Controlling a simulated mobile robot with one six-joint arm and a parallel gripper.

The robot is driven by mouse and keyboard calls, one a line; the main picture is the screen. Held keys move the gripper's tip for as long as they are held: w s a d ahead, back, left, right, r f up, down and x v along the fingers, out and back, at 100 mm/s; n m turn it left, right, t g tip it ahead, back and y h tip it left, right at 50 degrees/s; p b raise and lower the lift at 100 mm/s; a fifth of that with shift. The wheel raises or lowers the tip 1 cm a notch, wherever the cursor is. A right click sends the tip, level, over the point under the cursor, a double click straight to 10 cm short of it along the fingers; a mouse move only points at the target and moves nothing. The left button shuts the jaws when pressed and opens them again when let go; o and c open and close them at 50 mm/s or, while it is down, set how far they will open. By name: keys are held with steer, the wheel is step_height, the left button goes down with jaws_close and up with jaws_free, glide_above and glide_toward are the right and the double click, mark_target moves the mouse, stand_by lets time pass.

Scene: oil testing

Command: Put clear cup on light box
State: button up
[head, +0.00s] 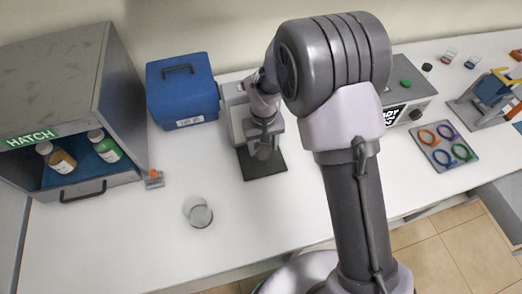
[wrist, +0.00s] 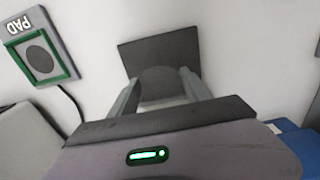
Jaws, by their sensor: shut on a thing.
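My gripper (head: 264,150) is over a dark square plate (head: 266,168) in the head view. In the wrist view my gripper (wrist: 162,92) has its two fingers on either side of a see-through, round-edged thing (wrist: 160,82), which looks like a clear cup. It is shut on it. The dark plate (wrist: 152,52) shows behind and through it; I cannot tell whether they touch. Another clear glass vessel (head: 198,212) stands on the white table at the front left. A pale box-shaped device (head: 232,108) adjoins the plate; I cannot tell if this is the light box.
A grey hatch cabinet (head: 62,85) with bottles and a blue case (head: 182,92) stand left. A tray of coloured rings (head: 446,146) lies right. A green-framed pad (wrist: 40,57) with a cable shows in the wrist view. The front left table is mostly clear.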

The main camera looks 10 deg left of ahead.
mark_target(263, 149)
steer(key=f, duration=0.3)
steer(key=shift+w+a+f+b, duration=0.25)
steer(key=shift+a+f+b, duration=0.1)
steer(key=shift+a+b, duration=0.05)
steer(key=shift+s, duration=0.1)
steer(key=shift+f, duration=0.2)
steer(key=o, duration=1.4)
steer(key=shift+r, duration=0.1)
steer(key=shift+r, duration=0.1)
